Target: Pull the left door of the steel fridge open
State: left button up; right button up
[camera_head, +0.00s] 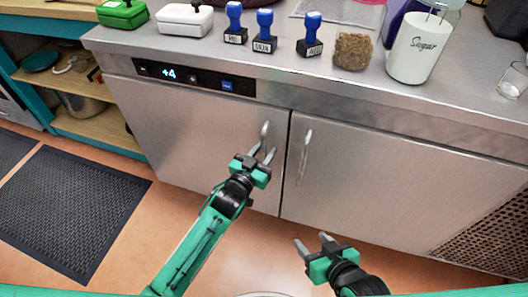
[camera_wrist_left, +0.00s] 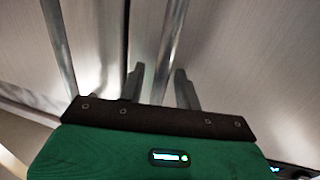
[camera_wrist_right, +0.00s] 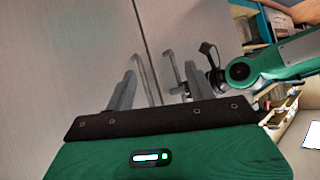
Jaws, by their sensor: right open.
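The steel fridge's left door (camera_head: 190,130) is closed and level with the right door (camera_head: 370,185). Its upright bar handle (camera_head: 265,133) is near the seam. My left gripper (camera_head: 262,153) is at the lower part of this handle. In the left wrist view the bar (camera_wrist_left: 168,45) runs between the two spread fingers (camera_wrist_left: 160,85), with small gaps showing; contact cannot be told. My right gripper (camera_head: 310,245) is open and empty, low in front of the right door. In the right wrist view the left door's handle (camera_wrist_right: 173,75) shows beyond the fingers.
The right door's handle (camera_head: 304,155) stands just right of the seam. A dark mat (camera_head: 75,205) lies on the floor at left.

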pick_arm(q)
grip_shut()
jog(key=shift+s, duration=0.1)
